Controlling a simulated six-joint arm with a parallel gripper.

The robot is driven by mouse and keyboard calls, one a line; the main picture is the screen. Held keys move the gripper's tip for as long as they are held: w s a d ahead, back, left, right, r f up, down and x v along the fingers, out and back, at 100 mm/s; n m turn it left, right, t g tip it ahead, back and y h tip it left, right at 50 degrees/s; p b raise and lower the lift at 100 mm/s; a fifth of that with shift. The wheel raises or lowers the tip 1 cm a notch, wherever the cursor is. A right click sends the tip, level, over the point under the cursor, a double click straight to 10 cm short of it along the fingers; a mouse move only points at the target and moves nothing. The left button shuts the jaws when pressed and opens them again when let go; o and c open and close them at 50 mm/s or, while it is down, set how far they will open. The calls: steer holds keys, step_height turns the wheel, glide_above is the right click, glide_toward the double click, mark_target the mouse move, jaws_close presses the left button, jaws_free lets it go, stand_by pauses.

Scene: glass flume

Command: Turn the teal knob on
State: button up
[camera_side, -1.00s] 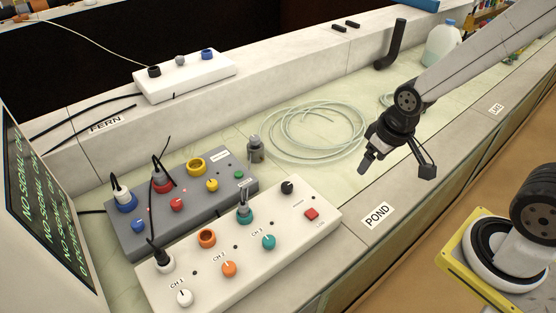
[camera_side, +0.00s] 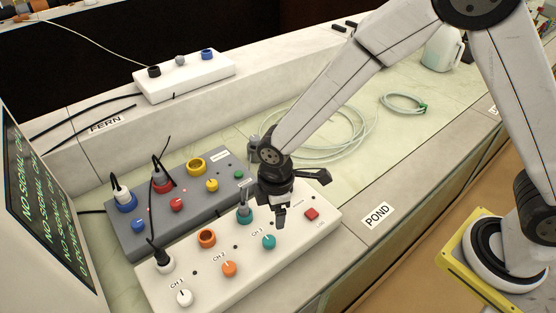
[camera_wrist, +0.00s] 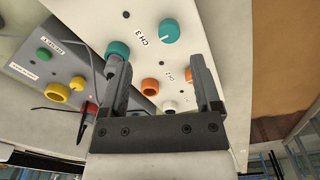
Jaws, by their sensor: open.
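The teal knob (camera_side: 268,242) is on the white control box (camera_side: 322,222), beside the CH 3 label; it has a white pointer line. It also shows in the wrist view (camera_wrist: 169,31), beyond the fingertips and between their lines. My gripper (camera_side: 280,222) is open and empty, above the box just right of the teal knob in the side view. In the wrist view my gripper (camera_wrist: 158,65) has its two fingers well apart, not touching the knob. A teal socket (camera_side: 244,216) with a plug in it sits behind the knob; in the wrist view a finger partly covers it.
Orange (camera_side: 229,269) and white (camera_side: 184,297) knobs share the white box, with a red button (camera_side: 311,214) at its right. A grey box (camera_side: 216,207) with plugs and cables stands behind. Coiled hose (camera_side: 335,135) lies on the bench. A screen (camera_side: 45,200) is at left.

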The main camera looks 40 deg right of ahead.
mark_target(269, 240)
steer(key=shift+s+a+f+n, duration=0.1)
steer(key=shift+a+f+n, duration=0.25)
steer(key=shift+a, duration=0.25)
steer(key=shift+a+f+n, duration=0.35)
steer(key=shift+a, duration=0.2)
steer(key=shift+f, duration=0.15)
steer(key=shift+f, duration=3.75)
steer(key=shift+c, duration=0.2)
jaws_close()
